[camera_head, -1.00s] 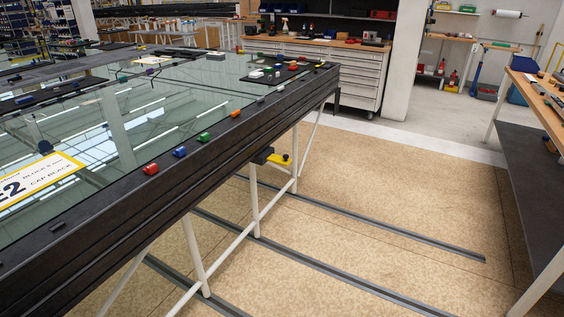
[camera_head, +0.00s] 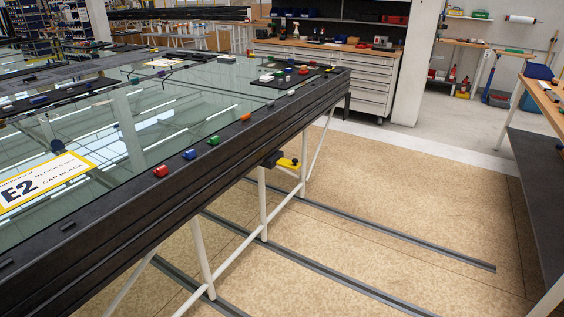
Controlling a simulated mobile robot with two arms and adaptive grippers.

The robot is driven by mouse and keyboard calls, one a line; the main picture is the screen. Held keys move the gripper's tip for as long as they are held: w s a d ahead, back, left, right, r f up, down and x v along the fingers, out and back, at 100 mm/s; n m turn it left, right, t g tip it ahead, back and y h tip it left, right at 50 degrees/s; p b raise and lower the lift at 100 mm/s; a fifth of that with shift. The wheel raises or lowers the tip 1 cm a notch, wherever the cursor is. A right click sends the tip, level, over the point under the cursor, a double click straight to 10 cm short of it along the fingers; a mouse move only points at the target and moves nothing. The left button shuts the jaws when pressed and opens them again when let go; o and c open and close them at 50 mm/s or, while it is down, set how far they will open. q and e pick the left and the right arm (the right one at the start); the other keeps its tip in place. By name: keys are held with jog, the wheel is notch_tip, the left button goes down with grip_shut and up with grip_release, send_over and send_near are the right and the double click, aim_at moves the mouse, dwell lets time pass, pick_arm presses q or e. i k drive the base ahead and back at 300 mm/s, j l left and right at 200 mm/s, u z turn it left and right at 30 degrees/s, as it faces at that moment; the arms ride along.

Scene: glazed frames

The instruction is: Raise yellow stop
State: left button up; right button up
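The yellow stop (camera_head: 288,163) sticks out from a dark bracket (camera_head: 271,158) on the side of the long black-framed glass table, below its edge. It lies about level, pointing right, over the beige floor. Neither of my grippers shows in the head view.
The glass table's black side rail (camera_head: 200,183) runs from lower left to upper right, with red, blue, green and orange blocks along its edge. Metal floor rails (camera_head: 330,271) cross the beige floor. A workbench (camera_head: 545,190) stands at right. The floor between is clear.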

aim_at(294, 164)
jog(key=i+l+u, duration=0.25)
jog(key=u, duration=0.2)
jog(key=i+l+u, duration=0.2)
jog(key=l+u, duration=0.25)
jog(key=j, duration=0.1)
